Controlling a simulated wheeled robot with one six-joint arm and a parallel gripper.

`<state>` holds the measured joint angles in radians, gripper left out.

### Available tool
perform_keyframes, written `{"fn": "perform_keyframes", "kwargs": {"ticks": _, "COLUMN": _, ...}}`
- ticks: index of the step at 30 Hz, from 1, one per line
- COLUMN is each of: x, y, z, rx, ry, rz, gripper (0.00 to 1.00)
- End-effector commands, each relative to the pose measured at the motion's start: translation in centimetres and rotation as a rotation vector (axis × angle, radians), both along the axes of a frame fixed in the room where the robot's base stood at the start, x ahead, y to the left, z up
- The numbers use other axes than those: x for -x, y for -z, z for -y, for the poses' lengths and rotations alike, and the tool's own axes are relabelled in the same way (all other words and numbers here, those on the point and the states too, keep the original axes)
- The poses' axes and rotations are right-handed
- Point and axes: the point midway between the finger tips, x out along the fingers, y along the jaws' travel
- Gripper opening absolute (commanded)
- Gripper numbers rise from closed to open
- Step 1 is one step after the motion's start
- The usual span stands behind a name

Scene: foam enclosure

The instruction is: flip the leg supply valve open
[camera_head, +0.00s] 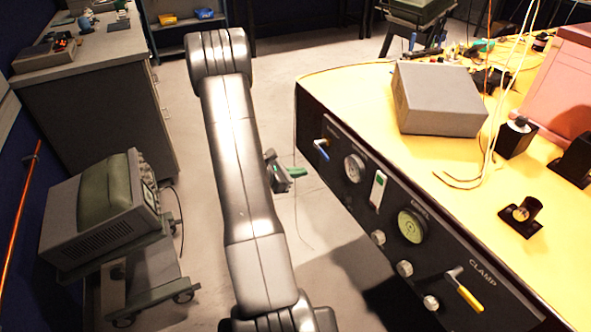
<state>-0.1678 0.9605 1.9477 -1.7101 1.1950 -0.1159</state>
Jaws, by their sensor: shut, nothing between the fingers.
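The black control panel (375,200) runs along the side of the yellow-topped bench on the right. A small valve with a blue lever (321,149) sits at its far left end; its label is too small to read. A valve with a yellow lever (464,290) sits near the right end, under the word CLAMP. I cannot read which valve is the leg supply, nor tell whether the blue-levered one is open or shut. My arm rises left of the panel, clear of both levers. My gripper is not clearly in view; the arm hides what lies behind it.
A grey box (438,97) and loose tools lie on the bench top (395,155). Gauges (411,226) and knobs share the panel. A wheeled cart (105,215) stands at left. A dark-and-green item (279,172) shows beside my arm. Floor before the panel looks mostly clear.

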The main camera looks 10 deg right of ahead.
Motion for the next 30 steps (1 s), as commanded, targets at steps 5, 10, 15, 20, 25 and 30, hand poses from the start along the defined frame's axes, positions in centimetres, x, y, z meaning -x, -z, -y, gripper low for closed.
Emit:
{"fn": "perform_keyframes", "kwargs": {"ticks": 5, "x": -1.1, "y": 1.1, "z": 3.0, "rx": 0.0, "ry": 0.006, "rz": -0.001, "gripper": 0.0}}
{"fn": "perform_keyframes", "kwargs": {"ticks": 10, "x": -2.2, "y": 2.0, "z": 5.7, "rx": 0.0, "ry": 0.005, "rz": -0.001, "gripper": 0.0}}
{"fn": "perform_keyframes", "kwargs": {"ticks": 15, "x": -2.1, "y": -0.4, "z": 6.0, "rx": -0.001, "ry": 0.001, "rz": 0.003, "gripper": 0.0}}
{"fn": "perform_keyframes", "kwargs": {"ticks": 20, "x": -1.9, "y": -1.5, "z": 6.0, "rx": 0.0, "ry": 0.001, "rz": 0.001, "gripper": 0.0}}
{"fn": "perform_keyframes", "kwargs": {"ticks": 25, "x": -1.9, "y": -1.8, "z": 6.0, "rx": 0.0, "ry": 0.001, "rz": 0.0, "gripper": 0.0}}
{"fn": "perform_keyframes", "kwargs": {"ticks": 30, "x": -1.9, "y": -1.8, "z": 6.0, "rx": -0.001, "ry": 0.001, "rz": -0.001, "gripper": 0.0}}
